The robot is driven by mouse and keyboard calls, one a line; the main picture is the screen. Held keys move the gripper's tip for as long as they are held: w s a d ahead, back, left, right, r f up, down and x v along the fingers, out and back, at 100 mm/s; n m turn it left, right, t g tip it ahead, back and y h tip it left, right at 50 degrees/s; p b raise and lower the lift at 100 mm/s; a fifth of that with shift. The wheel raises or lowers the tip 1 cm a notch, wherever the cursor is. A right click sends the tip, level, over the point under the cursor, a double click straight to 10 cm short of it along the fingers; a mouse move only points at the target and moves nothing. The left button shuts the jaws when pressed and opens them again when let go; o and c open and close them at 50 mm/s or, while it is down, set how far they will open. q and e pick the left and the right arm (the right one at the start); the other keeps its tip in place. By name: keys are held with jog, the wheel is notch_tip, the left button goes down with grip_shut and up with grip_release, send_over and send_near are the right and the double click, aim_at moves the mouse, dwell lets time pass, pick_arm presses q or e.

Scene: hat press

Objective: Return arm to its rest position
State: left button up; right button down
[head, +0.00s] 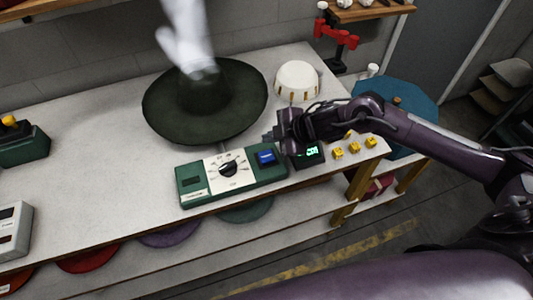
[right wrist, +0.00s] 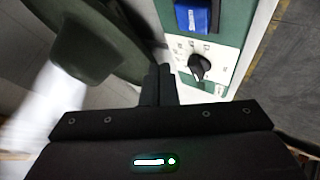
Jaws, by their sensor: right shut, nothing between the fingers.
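My right arm reaches in from the right of the head view. My right gripper (head: 272,137) is shut and empty, just above the blue button (head: 266,157) of the green control box (head: 190,190). In the right wrist view its two dark fingers (right wrist: 159,84) are together, with the box's black dial (right wrist: 199,67) and the blue button (right wrist: 193,16) to their right. The fingers look apart from the box. A dark green wide-brimmed hat (head: 160,112) sits behind the box, with a blurred white plume (head: 186,35) over its crown. My left gripper is not in view.
A cream dome (head: 297,80) stands right of the hat. A small display (head: 311,153) and yellow knobs (head: 354,147) lie beside and below my right forearm.

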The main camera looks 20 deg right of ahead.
dwell(0.5)
jog(key=s+a+r+m+t+h, duration=0.1)
jog(key=s+a+r+m+t, duration=0.25)
jog(key=a, duration=0.55)
jog(key=s+d+f+m+g+h, duration=0.2)
jog(key=s+d+m+g+h, duration=0.1)
jog(key=s+d+m, duration=0.4)
jog(key=s+d+f+m+g+h, duration=0.25)
jog(key=s+d+m, duration=0.25)
jog(key=s, duration=0.4)
jog(key=s+f+g+b, duration=0.2)
jog(key=s+f+g, duration=0.1)
jog(key=f, duration=3.2)
jog(key=s+d+f+b, duration=0.1)
jog(key=s+d+f, duration=0.1)
jog(key=s+f, duration=0.6)
jog(key=s+d+f, duration=0.2)
jog(key=s+f, duration=0.7)
jog(key=s, duration=0.1)
jog(key=shift+s+f+g+b, duration=0.2)
jog(key=shift+s+g+b, duration=0.1)
jog(key=shift+b, duration=0.1)
